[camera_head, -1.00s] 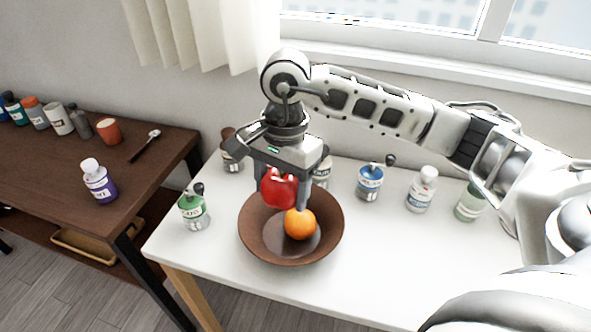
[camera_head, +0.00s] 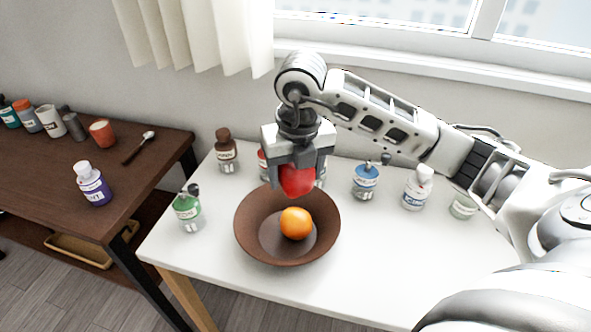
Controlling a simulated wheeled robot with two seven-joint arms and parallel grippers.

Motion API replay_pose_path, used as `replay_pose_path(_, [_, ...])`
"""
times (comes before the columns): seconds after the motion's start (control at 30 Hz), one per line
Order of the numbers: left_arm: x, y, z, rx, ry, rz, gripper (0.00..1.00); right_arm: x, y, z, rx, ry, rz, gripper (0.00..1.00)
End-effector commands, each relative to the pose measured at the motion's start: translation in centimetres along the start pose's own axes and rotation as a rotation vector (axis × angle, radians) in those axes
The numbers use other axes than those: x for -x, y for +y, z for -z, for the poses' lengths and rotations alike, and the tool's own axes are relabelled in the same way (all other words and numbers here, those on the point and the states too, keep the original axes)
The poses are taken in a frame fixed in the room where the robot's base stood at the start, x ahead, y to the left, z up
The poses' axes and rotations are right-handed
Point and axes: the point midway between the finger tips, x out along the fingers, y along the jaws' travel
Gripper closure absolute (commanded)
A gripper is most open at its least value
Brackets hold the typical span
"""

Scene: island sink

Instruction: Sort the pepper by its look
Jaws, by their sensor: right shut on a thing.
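My right gripper (camera_head: 296,185) is shut on a red pepper (camera_head: 298,181). It holds the pepper above the back part of a brown bowl (camera_head: 252,236) on the white table. The fingers and palm hide part of the pepper. An orange fruit (camera_head: 296,223) lies inside the bowl, below and in front of the pepper. My left gripper is not in view.
Several bottles stand around the bowl: green-labelled (camera_head: 187,210) at left, brown (camera_head: 227,153) behind left, blue (camera_head: 366,181) and white (camera_head: 417,189) at right. The white table (camera_head: 400,260) is clear at front right. A dark wooden table (camera_head: 130,185) stands left.

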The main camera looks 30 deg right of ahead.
Motion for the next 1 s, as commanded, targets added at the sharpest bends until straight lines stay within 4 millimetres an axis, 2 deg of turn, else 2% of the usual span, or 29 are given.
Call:
replay_pose_path(0.23, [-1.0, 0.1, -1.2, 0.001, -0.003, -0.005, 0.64, -2.8, 0.0, 0.4, 0.003, 0.001, -0.001, 0.62])
replay_pose_path(0.43, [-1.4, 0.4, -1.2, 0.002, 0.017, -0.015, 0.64, -5.0, 0.0, 0.6, 0.004, 0.001, -0.002, 0.62])
replay_pose_path(0.8, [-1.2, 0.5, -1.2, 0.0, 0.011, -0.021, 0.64, -5.5, 0.0, 0.7, 0.005, -0.001, -0.001, 0.62])
replay_pose_path(0.83, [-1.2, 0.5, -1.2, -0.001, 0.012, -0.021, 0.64, -5.5, 0.0, 0.7, 0.005, -0.001, -0.002, 0.33])
replay_pose_path(0.9, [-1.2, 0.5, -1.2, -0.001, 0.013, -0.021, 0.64, -5.5, 0.0, 0.7, 0.005, -0.001, -0.001, 0.14])
replay_pose_path(0.93, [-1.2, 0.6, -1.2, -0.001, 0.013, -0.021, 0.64, -5.5, 0.0, 0.7, 0.005, -0.001, -0.001, 0.1])
replay_pose_path(1.0, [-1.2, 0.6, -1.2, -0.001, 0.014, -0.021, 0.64, -5.5, 0.0, 0.7, 0.005, 0.0, -0.001, 0.1])
